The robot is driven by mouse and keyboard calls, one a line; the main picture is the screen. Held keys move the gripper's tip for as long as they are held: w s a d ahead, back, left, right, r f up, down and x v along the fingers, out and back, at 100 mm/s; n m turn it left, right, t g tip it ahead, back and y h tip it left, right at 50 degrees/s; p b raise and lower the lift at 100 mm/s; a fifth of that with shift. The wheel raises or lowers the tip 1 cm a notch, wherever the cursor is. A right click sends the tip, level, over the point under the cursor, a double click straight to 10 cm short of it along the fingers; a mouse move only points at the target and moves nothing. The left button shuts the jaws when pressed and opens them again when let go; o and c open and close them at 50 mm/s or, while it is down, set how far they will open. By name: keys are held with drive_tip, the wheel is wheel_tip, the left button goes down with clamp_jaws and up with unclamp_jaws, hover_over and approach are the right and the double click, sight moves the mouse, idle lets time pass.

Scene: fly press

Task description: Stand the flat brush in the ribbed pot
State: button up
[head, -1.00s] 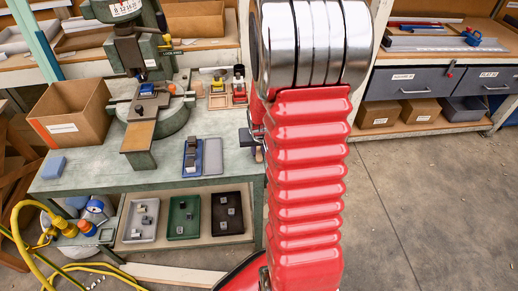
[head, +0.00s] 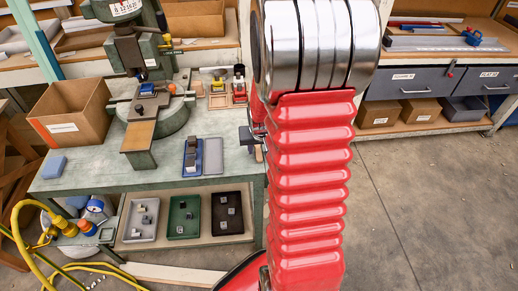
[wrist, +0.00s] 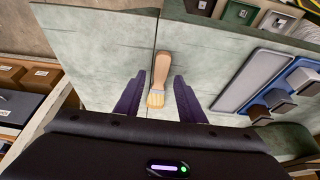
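The flat brush, with a tan wooden handle (wrist: 161,70) and pale bristles (wrist: 156,98), lies on the grey-green bench top in the wrist view. My gripper (wrist: 158,98) is open, with one dark finger on each side of the brush's bristle end and a gap to both. I cannot tell how high the fingers are above the bench. In the head view my gripper shows only partly at the bench's right edge, behind my red arm. I cannot make out a ribbed pot for certain in either view.
A blue tray with blocks (head: 192,157) and an empty grey tray (head: 213,156) lie left of my gripper. The press (head: 150,105) and a cardboard box (head: 70,115) stand farther left. Small wooden holders (head: 239,88) stand at the back. Bench space in front is clear.

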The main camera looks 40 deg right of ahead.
drive_tip(key=v, duration=1.1)
drive_tip(key=shift+a, duration=0.15)
idle(0.6)
drive_tip(key=s+a+r+n, duration=0.2)
drive_tip(key=s+a+r, duration=0.1)
drive_tip(key=a, duration=0.5)
drive_tip(key=s+a+r+n+t+y, duration=0.1)
drive_tip(key=s+a+r+n, duration=0.1)
drive_tip(key=s+a+r, duration=0.2)
drive_tip(key=s+a+r+n+t+y, duration=0.1)
drive_tip(key=a+r, duration=0.5)
drive_tip(key=a, duration=0.7)
drive_tip(key=s+n, duration=0.1)
drive_tip(key=s, duration=0.1)
drive_tip(key=shift+s+r+n, duration=0.2)
drive_tip(key=shift+s+n, duration=0.2)
drive_tip(key=shift+a, duration=0.1)
drive_tip(key=shift+c, duration=0.6)
